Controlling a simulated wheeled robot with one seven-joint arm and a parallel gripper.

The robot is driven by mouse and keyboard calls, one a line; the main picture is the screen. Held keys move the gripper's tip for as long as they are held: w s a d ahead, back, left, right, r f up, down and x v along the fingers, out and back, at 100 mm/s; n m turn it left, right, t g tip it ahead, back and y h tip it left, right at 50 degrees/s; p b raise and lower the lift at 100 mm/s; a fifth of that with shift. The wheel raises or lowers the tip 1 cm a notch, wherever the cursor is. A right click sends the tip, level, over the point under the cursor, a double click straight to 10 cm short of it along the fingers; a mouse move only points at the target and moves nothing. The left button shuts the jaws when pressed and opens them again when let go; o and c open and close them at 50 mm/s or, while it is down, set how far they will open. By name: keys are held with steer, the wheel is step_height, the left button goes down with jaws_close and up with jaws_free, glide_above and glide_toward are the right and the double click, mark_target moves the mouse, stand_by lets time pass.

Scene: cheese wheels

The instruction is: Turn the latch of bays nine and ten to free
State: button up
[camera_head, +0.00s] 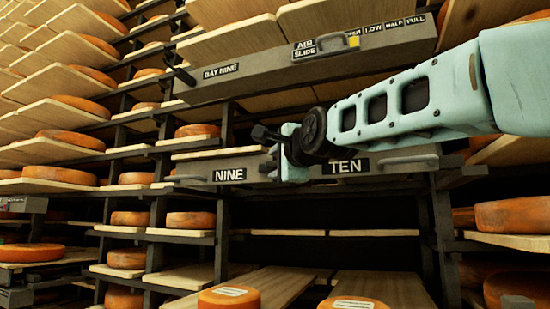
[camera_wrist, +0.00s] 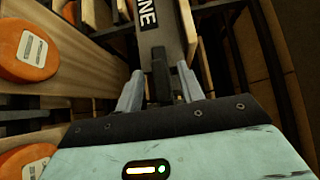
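A grey beam (camera_head: 195,168) carries a NINE plate (camera_head: 229,175) and a TEN plate (camera_head: 345,167). My gripper (camera_head: 273,157) is at the beam between the two plates, with my wrist hiding that part in the head view. In the wrist view my gripper (camera_wrist: 160,82) has its two grey fingers apart, one on each side of a dark upright bar (camera_wrist: 160,78) below the NINE plate (camera_wrist: 147,14). Narrow gaps seem to show beside the bar; contact is unclear.
Above is another grey beam (camera_head: 270,72) with a BAY NINE plate, an AIR SLIDE plate and a handle. Racks with wooden boards and orange cheese wheels (camera_head: 66,139) stand at left. Labelled wheels (camera_head: 229,299) are below in front. Another wheel (camera_head: 512,215) is at right.

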steer(key=shift+w+a, duration=0.2)
steer(key=shift+w, duration=0.4)
jaws_close()
